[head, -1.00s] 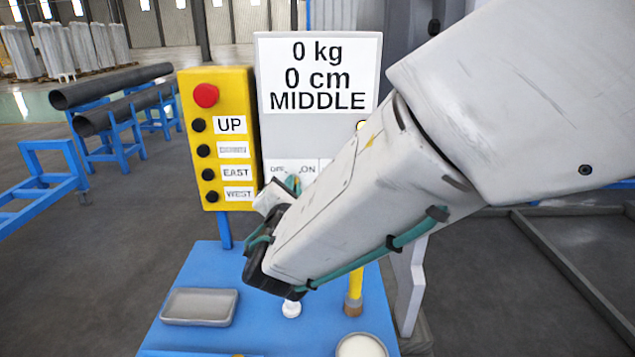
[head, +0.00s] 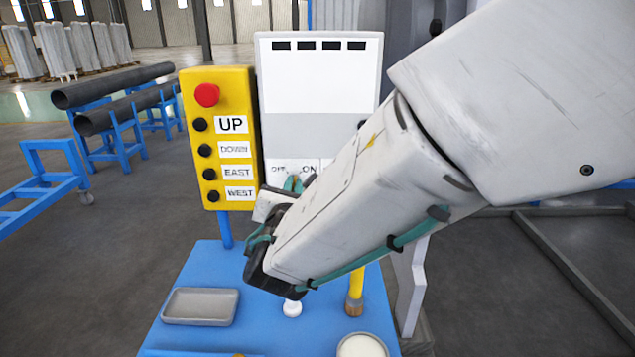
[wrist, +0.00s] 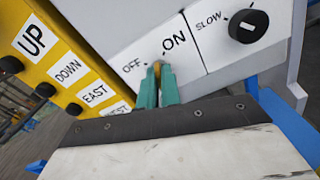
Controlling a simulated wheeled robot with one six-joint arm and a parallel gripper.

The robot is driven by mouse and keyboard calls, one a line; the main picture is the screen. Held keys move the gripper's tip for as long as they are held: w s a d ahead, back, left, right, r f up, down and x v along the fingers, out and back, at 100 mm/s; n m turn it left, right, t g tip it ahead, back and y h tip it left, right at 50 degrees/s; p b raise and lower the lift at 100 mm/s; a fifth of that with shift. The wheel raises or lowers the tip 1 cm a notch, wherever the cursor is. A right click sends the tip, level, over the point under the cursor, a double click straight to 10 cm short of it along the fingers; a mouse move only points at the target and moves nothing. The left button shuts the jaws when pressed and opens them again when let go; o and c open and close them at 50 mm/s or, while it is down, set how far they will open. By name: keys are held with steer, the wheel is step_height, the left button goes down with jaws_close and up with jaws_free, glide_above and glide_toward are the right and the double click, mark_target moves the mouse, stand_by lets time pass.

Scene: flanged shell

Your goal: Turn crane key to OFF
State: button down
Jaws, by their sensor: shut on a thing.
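The crane key (wrist: 157,67) is a small yellowish piece on the white panel (wrist: 140,52), by the OFF and ON labels. In the wrist view my gripper (wrist: 158,84) has its green fingers shut on the key from both sides. Most of the key is hidden between them, so its exact angle is hard to tell. In the head view my gripper (head: 292,184) reaches the lower panel beside the OFF label. The display (head: 320,75) above shows only a row of short dark bars on white.
A yellow button box (head: 222,140) with a red stop button (head: 206,95) stands close at left. A black SLOW knob (wrist: 248,26) is right of the key. A grey tray (head: 200,306) lies on the blue table (head: 215,262) below.

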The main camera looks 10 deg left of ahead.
steer(key=n, duration=1.2)
steer(key=shift+n, duration=0.3)
stand_by(0.4)
steer(key=c, duration=1.6)
jaws_free()
steer(key=shift+s, duration=0.15)
steer(key=v, duration=0.7)
steer(key=shift+s+d, duration=0.1)
steer(key=shift+s, duration=0.2)
